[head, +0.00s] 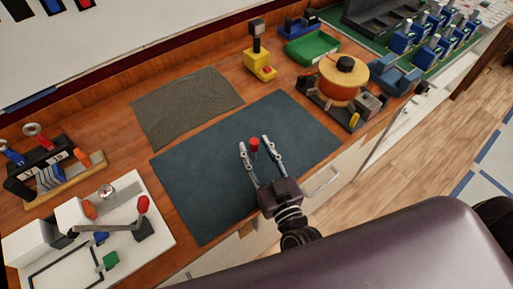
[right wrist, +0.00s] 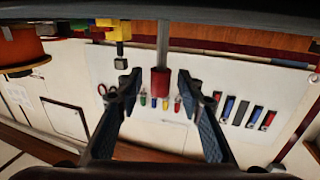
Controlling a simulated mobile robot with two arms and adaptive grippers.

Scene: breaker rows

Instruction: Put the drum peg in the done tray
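A peg with a red head (head: 254,145) and a grey stem is over the dark blue-green mat in the head view. My right gripper (head: 256,143) is open, with one finger on each side of the red head. In the right wrist view the red head (right wrist: 159,81) shows between the two fingertips (right wrist: 158,83), with a visible gap on each side. Its grey stem runs to the dark surface at the top of that picture. A green tray (head: 311,46) sits at the back of the table; I see no label on it. My left gripper is out of view.
The mat (head: 200,190) is otherwise clear. An orange drum (head: 338,84) with a black knob stands on the right. A yellow post device (head: 259,65) stands at the back. A white fixture board (head: 60,265) and a tool rack (head: 62,172) are on the left.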

